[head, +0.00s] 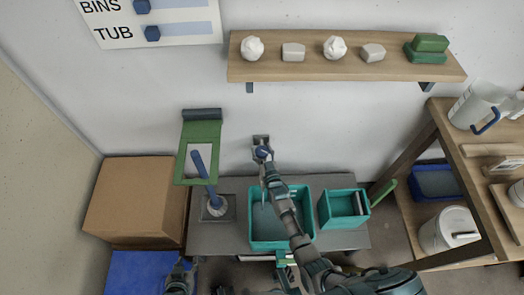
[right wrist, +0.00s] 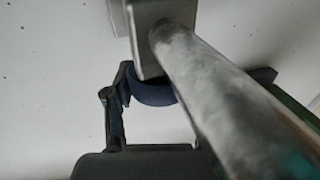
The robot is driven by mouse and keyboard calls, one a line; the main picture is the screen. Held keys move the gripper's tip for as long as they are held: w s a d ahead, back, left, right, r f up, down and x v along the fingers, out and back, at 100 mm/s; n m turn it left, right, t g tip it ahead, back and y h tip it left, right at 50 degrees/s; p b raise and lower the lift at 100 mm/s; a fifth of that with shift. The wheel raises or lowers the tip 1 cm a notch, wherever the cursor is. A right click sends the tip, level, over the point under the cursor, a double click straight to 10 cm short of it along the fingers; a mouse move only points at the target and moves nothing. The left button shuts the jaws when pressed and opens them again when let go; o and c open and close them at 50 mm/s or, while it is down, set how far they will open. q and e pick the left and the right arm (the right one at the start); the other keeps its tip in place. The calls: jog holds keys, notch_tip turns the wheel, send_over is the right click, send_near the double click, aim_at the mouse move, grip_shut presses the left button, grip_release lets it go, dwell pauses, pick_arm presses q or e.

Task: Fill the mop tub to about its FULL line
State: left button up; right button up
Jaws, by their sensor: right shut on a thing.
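A large teal tub (head: 255,241) stands on a grey bench below a wall tap (head: 260,140). My right arm crosses over the tub and hides part of its inside. I cannot make out a FULL line or the water level. My right gripper (head: 263,153) is shut on the tap's blue handle. In the right wrist view the blue handle (right wrist: 152,93) sits between the fingers, under the grey tap body, with the pale spout (right wrist: 215,85) running down to the right. My left gripper (head: 178,277) is low at the left, away from the tub; its fingers are unclear.
A smaller teal bucket (head: 343,208) stands right of the tub. A wall shelf (head: 345,69) and a wooden rack (head: 465,165) flank the area above and right.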

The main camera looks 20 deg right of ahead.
jog(key=shift+f, duration=0.2)
jog(key=o, duration=0.9)
jog(key=shift+s, duration=0.1)
jog(key=shift+o, duration=1.4)
jog(key=shift+r, duration=0.15)
jog(key=s, duration=1.2)
jog(key=shift+a, duration=0.15)
